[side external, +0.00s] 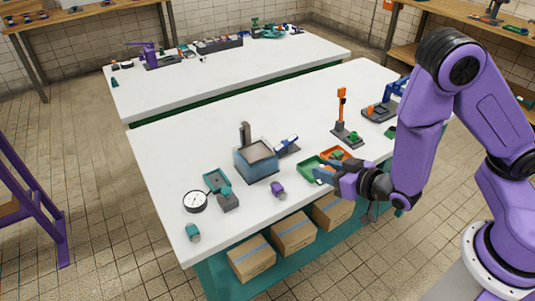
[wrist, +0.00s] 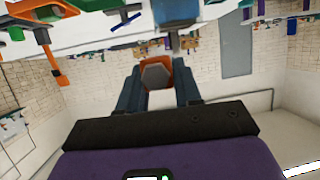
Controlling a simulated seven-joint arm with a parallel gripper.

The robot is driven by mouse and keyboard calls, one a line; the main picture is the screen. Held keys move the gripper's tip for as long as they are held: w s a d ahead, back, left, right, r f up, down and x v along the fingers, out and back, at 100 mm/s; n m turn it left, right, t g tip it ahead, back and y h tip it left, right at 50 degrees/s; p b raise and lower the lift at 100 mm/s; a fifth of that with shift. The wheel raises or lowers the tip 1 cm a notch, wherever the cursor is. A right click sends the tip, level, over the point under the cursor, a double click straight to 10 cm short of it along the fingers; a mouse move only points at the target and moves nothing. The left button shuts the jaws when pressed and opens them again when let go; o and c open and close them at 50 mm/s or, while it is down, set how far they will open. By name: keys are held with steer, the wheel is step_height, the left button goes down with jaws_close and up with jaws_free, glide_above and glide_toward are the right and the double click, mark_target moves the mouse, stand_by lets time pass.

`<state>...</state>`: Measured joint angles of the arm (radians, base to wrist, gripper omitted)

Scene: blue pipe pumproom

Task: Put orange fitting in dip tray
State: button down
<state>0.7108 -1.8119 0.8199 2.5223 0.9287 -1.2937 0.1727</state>
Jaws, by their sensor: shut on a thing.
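The orange fitting (wrist: 156,76), with a grey hexagonal end facing the camera, sits between the fingers of my gripper (wrist: 157,72) in the wrist view. My gripper is shut on it. In the side view my gripper (side external: 322,176) is above the table's front edge, by the green tray, fingers pointing left; the fitting cannot be made out there. A blue open-topped container (side external: 256,169) with a brownish inside stands left of my gripper. It looks like the dip tray, but I cannot be sure. A blue body (wrist: 176,12) at the top of the wrist view may be the same container.
A green tray (side external: 305,168) and an orange tray (side external: 329,151) lie close to my gripper. An orange stand (side external: 342,115) rises behind them. The table's back left is clear.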

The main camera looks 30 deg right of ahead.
steer(key=w+a+r+n+g+y, duration=0.6)
steer(key=w+a+r+n+y, duration=0.2)
steer(key=w+a+n+y, duration=0.3)
steer(key=s+d+n+g+y, duration=0.1)
steer(key=d+n+g, duration=0.5)
steer(key=d+g, duration=0.15)
glide_above(256, 153)
step_height(256, 153, down, 10)
steer(key=shift+s+f, duration=0.1)
steer(key=shift+w+f, duration=0.25)
steer(key=shift+f, duration=1.45)
steer(key=shift+f, duration=0.1)
